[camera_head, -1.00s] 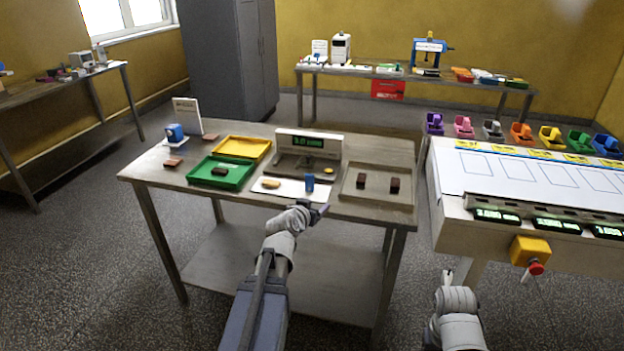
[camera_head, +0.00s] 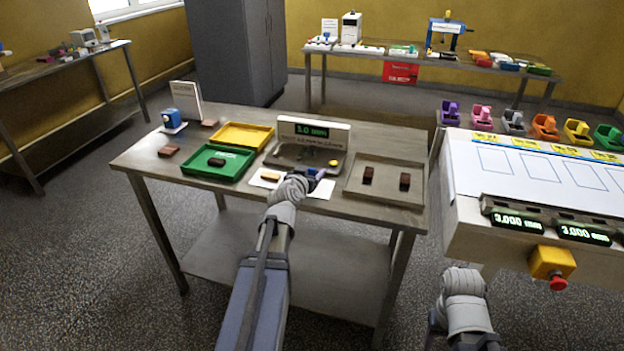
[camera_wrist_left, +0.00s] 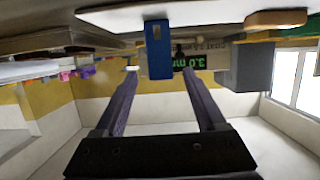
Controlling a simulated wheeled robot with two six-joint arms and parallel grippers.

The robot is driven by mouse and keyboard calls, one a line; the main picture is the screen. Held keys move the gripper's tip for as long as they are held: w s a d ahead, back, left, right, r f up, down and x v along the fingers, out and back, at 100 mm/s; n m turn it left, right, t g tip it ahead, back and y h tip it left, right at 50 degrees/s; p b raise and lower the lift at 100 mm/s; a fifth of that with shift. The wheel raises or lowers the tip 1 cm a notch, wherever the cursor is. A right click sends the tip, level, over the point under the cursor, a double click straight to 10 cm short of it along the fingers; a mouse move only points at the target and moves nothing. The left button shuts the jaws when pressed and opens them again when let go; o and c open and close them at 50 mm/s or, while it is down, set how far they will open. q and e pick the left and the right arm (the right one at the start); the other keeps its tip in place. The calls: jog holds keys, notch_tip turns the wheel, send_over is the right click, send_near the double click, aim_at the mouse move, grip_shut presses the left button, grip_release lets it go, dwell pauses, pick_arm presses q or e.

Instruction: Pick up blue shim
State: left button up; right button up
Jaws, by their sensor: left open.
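The blue shim (camera_wrist_left: 158,50) stands out between the two dark fingers of my left gripper (camera_wrist_left: 159,78) in the left wrist view, which shows the scene upside down. The fingers are open, one on each side of it, with a gap to both. In the head view my left gripper (camera_head: 316,180) is at the white sheet (camera_head: 318,193) on the table. It mostly hides the blue shim (camera_head: 312,173) there. My right arm's end (camera_head: 463,283) shows at lower right, its fingers not clear.
A green tray (camera_head: 203,171) and a yellow tray (camera_head: 242,136) lie further left. The gauge with green display (camera_head: 313,132) stands behind. A beige tray (camera_head: 385,196) with two brown blocks lies right.

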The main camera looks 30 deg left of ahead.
aim_at(312, 170)
pick_arm(q)
jog(key=x, duration=0.1)
jog(key=b+x, duration=0.1)
jog(key=x, duration=0.2)
jog(key=shift+w+a+f+b, duration=0.15)
jog(key=shift+w+f+b, duration=0.15)
jog(key=shift+f+b, duration=0.05)
jog(key=shift+w+f, duration=0.1)
jog(key=shift+w, duration=0.3)
jog(key=shift+s, duration=0.1)
jog(key=shift+c, duration=0.2)
grip_shut()
